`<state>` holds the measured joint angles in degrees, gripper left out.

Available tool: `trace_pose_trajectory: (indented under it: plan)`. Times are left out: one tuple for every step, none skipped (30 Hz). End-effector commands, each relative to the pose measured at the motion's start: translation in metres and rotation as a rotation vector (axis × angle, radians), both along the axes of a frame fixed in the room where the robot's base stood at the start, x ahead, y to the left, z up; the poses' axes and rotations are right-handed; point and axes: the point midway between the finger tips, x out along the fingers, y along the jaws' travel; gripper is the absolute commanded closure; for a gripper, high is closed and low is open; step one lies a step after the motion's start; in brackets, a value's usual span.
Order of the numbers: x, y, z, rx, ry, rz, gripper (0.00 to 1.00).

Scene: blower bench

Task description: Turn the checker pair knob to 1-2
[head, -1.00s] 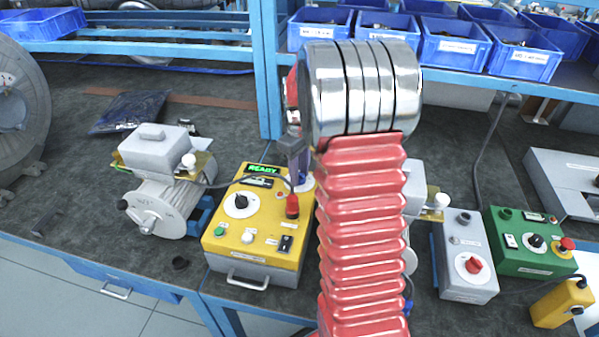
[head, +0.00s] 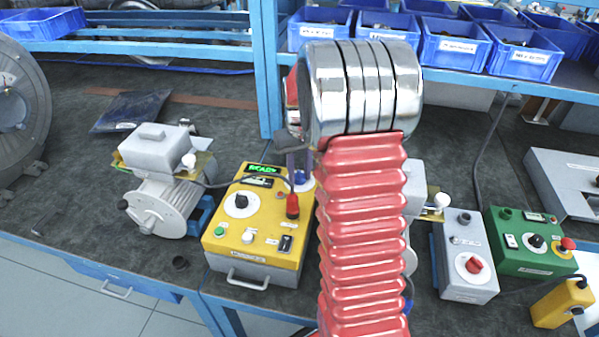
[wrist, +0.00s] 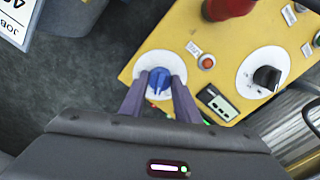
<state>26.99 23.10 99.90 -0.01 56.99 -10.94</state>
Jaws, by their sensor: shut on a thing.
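The yellow checker box (head: 225,246) stands on the bench with a lit green READY display (head: 262,169). Its blue knob (wrist: 160,80) sits on a white round dial at one corner in the wrist view. My gripper (wrist: 160,90) has one finger on each side of this knob and is shut on it. In the head view the blue knob (head: 300,178) shows just below my gripper (head: 298,168), with my red arm covering part of the box's right side. The dial's markings are too small to read.
The box also carries a black knob (wrist: 267,77), an orange-red button (wrist: 206,62) and a red plug (head: 292,206) with a cable. A motor (head: 160,200) stands to the left. A grey box (head: 466,250) and a green box (head: 530,243) stand to the right.

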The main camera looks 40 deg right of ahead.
Motion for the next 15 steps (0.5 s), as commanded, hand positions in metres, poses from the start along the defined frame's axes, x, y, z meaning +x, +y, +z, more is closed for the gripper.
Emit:
trace_pose_trajectory:
  plan:
    - [0.0003, 0.0, 0.0006, 0.0, -0.001, -0.021, 0.94]
    - [0.0003, 0.0, 0.0006, 0.0, -0.001, -0.032, 0.94]
    - [0.0003, 0.0, 0.0006, 0.0, -0.001, -0.047, 0.94]
    - [0.0003, 0.0, 0.0006, 0.0, -0.001, -0.055, 0.94]
    - [0.0003, 0.0, 0.0006, 0.0, -0.001, -0.062, 0.94]
    - [0.0003, 0.0001, 0.0006, 0.0, -0.001, -0.07, 0.94]
    - [0.0003, 0.0001, 0.0006, 0.0, -0.001, -0.075, 0.94]
    - [0.0003, 0.0001, 0.0006, 0.0, -0.001, -0.078, 0.94]
    - [0.0003, 0.0001, 0.0006, 0.0, -0.001, -0.081, 0.94]
    - [0.0004, 0.0002, 0.0006, 0.0, -0.001, -0.083, 0.94]
    - [0.0004, 0.0002, 0.0006, 0.0, -0.001, -0.084, 0.94]
    - [0.0004, 0.0002, 0.0006, 0.0, -0.001, -0.084, 0.94]
    - [0.0004, 0.0003, 0.0006, 0.0, -0.001, -0.084, 0.94]
    - [0.0004, 0.0003, 0.0006, 0.0, -0.001, -0.084, 0.94]
    - [0.0004, 0.0003, 0.0006, 0.0, -0.001, -0.084, 0.94]
